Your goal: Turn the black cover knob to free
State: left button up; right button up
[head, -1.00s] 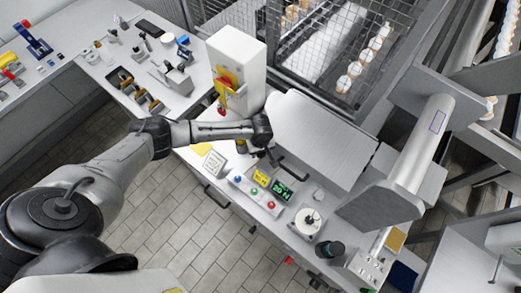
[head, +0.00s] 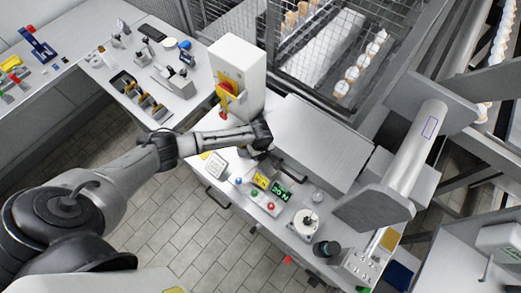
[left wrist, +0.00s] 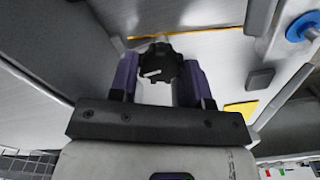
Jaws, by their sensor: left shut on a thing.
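The black cover knob (left wrist: 158,66) shows in the left wrist view, with a lobed rim and a white pointer line that lies nearly level, tilted slightly. My left gripper (left wrist: 160,78) has one purple-grey finger on each side of the knob and is shut on it. In the head view my left gripper (head: 268,157) reaches down at the machine's front panel, by the pale cover (head: 318,142); the knob is hidden there by my wrist. My right gripper is in neither current view.
A white box with a red and yellow switch (head: 230,86) stands just behind my left wrist. A blue round part (left wrist: 303,27) and a yellow patch (left wrist: 242,108) are near the gripper.

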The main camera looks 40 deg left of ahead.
pick_arm(q)
jog(key=n+p, duration=0.1)
jog(key=p, duration=0.1)
jog(key=n+p, duration=0.1)
jog(key=p, duration=0.2)
jog(key=n+p, duration=0.2)
jog(key=shift+s+d+r, duration=0.1)
jog(key=shift+s+r, duration=0.05)
jog(key=shift+r, duration=0.1)
jog(key=shift+n+p, duration=0.45)
jog(key=shift+n, duration=0.05)
jog(key=n+p, duration=0.1)
jog(key=n, duration=0.1)
jog(key=shift+f+n, duration=0.1)
jog(key=shift+n, duration=0.3)
jog(key=n+p, duration=0.1)
jog(key=n, duration=0.1)
jog(key=shift+n, duration=0.3)
jog(key=n+p, duration=0.1)
jog(key=n, duration=0.2)
jog(key=shift+f, duration=0.1)
jog(key=shift+n, duration=1.6)
jog(key=o, duration=0.6)
